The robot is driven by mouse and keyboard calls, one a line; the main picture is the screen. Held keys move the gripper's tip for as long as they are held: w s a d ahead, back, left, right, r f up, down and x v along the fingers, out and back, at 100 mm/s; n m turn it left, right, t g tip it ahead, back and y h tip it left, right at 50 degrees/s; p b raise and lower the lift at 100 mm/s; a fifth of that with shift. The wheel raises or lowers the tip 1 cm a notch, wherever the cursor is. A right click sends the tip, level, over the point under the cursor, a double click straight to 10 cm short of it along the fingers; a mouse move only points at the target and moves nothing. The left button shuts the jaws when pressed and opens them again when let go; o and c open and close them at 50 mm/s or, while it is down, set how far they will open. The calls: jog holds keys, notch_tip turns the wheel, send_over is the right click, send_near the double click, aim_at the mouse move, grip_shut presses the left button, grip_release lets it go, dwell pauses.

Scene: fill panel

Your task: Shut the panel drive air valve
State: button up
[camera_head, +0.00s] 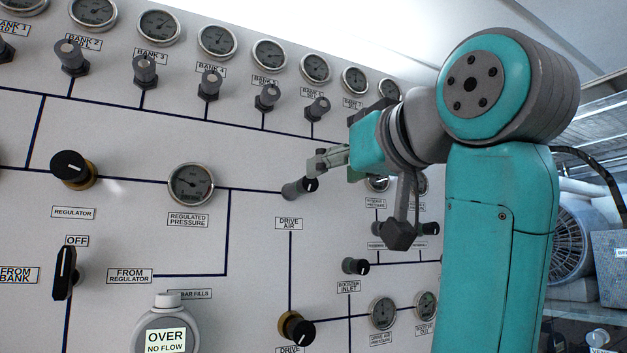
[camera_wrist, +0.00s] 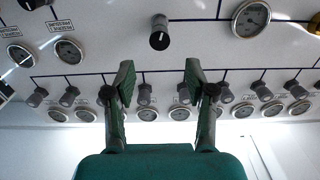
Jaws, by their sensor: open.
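The drive air valve is a dark round knob (camera_head: 298,188) with a white mark, just above the DRIVE AIR label (camera_head: 289,224). In the wrist view, where the panel appears upside down, what looks like the same knob (camera_wrist: 159,33) sits at top centre, its white mark running up and down the picture. My gripper (camera_head: 320,161) is close to the knob, up and to its right in the head view. In the wrist view my gripper (camera_wrist: 159,76) has its two fingers wide apart and nothing between them. The knob lies beyond the fingertips, roughly centred on the gap, and looks apart from them.
The regulated pressure gauge (camera_head: 191,183) is left of the knob. A row of bank valves, including one knob (camera_head: 267,97), and gauges runs above. The booster inlet knob (camera_head: 355,266) and another drive knob (camera_head: 297,328) are lower. Bare panel surrounds the drive air knob.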

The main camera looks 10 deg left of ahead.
aim_at(311, 181)
jog(key=x, duration=0.7)
jog(key=shift+w+a, duration=0.25)
jog(key=shift+w, duration=0.1)
grip_shut()
